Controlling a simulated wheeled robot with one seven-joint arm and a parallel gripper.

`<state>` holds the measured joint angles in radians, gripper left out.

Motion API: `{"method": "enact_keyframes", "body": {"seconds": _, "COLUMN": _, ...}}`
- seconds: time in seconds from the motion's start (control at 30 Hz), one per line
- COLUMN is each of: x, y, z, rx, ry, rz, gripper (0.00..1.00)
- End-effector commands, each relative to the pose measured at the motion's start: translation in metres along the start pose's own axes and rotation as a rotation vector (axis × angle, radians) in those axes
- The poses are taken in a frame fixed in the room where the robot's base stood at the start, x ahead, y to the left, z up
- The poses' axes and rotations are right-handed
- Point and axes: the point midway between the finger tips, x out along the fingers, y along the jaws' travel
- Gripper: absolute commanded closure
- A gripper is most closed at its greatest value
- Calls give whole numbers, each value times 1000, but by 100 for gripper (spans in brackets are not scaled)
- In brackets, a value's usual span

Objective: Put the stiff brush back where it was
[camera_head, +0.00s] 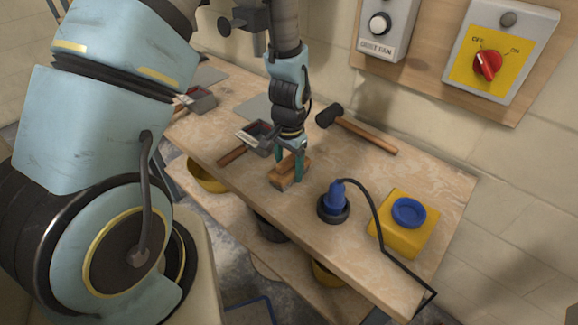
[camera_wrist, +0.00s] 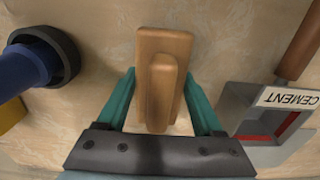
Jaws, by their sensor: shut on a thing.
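The stiff brush (camera_head: 285,178) is a light-brown wooden block with a raised wooden grip along its top. My gripper (camera_head: 290,160) points down over the workbench (camera_head: 360,170) and is shut on the brush. In the wrist view, the teal fingers of my gripper (camera_wrist: 160,92) stand on either side of the brush (camera_wrist: 162,45). The brush is at or just above the bench top near its front edge; I cannot tell whether it touches the wood. Its underside is hidden.
A box-like tool labelled CEMENT (camera_wrist: 275,125) lies close beside my gripper. A mallet (camera_head: 355,130) lies behind it. A blue plug-like thing in a black ring (camera_head: 333,203) and a yellow box with a blue top (camera_head: 385,225) stand to the right. Tubs (camera_head: 272,228) sit below.

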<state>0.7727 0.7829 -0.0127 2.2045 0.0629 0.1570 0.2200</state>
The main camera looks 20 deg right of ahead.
Motion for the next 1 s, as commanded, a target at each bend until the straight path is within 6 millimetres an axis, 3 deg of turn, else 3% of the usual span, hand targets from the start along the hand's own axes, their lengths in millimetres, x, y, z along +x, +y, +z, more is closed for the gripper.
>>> {"method": "enact_keyframes", "body": {"seconds": 0.13, "x": 4, "y": 0, "z": 0, "rx": 0, "ry": 0, "rz": 0, "gripper": 100}}
{"method": "enact_keyframes", "body": {"seconds": 0.17, "x": 3, "y": 0, "z": 0, "rx": 0, "ry": 0, "rz": 0, "gripper": 28}}
{"method": "enact_keyframes", "body": {"seconds": 0.4, "x": 3, "y": 0, "z": 0, "rx": 0, "ry": 0, "rz": 0, "gripper": 2}}
{"method": "enact_keyframes", "body": {"seconds": 0.77, "x": -3, "y": 0, "z": 0, "rx": 0, "ry": 1, "rz": 0, "gripper": 2}}
{"method": "enact_keyframes", "body": {"seconds": 1.0, "x": -32, "y": 0, "z": -1, "rx": 0, "ry": 5, "rz": -1, "gripper": 2}}
